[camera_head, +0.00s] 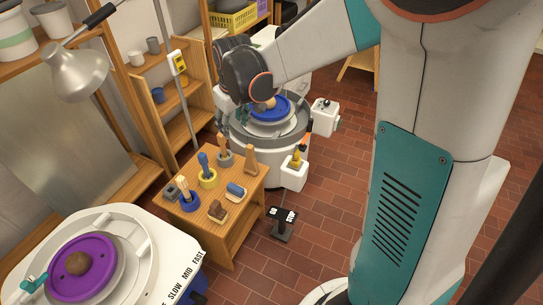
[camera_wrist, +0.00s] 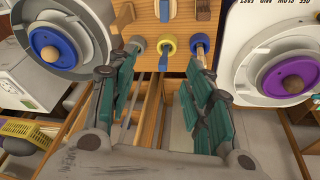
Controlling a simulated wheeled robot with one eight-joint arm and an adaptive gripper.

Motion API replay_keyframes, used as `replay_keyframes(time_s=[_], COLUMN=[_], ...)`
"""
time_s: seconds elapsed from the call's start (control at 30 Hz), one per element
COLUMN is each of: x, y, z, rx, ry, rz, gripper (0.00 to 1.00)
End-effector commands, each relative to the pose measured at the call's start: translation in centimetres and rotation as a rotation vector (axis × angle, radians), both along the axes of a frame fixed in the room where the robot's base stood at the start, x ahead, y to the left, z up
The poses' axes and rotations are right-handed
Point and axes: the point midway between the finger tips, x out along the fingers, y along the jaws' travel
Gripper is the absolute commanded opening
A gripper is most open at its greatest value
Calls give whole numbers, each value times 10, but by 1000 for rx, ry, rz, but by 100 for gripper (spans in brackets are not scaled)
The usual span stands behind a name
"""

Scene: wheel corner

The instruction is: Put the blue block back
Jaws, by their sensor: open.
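The blue block (camera_head: 236,190) lies on the right side of the small wooden table (camera_head: 233,240), beside a brown block (camera_head: 217,210). In the wrist view, the blue block (camera_wrist: 164,11) is at the top edge, partly cut off. My gripper (camera_head: 252,110) is up near the blue-topped wheel at the back, beyond the table, and apart from the block. In the wrist view, the teal fingers of my gripper (camera_wrist: 165,62) are spread wide with nothing between them.
Grey (camera_head: 225,159), yellow (camera_head: 207,180) and blue (camera_head: 189,202) holders with upright tools stand in a row on the table. A wheel with a blue disc (camera_head: 284,106) is behind; one with a purple disc (camera_head: 100,265) is in front. A lamp (camera_head: 78,72) hangs at left.

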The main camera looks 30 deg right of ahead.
Motion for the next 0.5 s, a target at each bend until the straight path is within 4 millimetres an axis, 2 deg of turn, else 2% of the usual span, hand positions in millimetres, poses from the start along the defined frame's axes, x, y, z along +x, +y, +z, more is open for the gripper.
replay_keyframes(time_s=[0.03,0.2,0.5], x=[-14,-56,-134], y=[0,-1,-1], z=[13,48,84], rx=[4,21,57], ry=[-16,-75,-177], rz=[-14,-63,-147], gripper=[46,46,46])
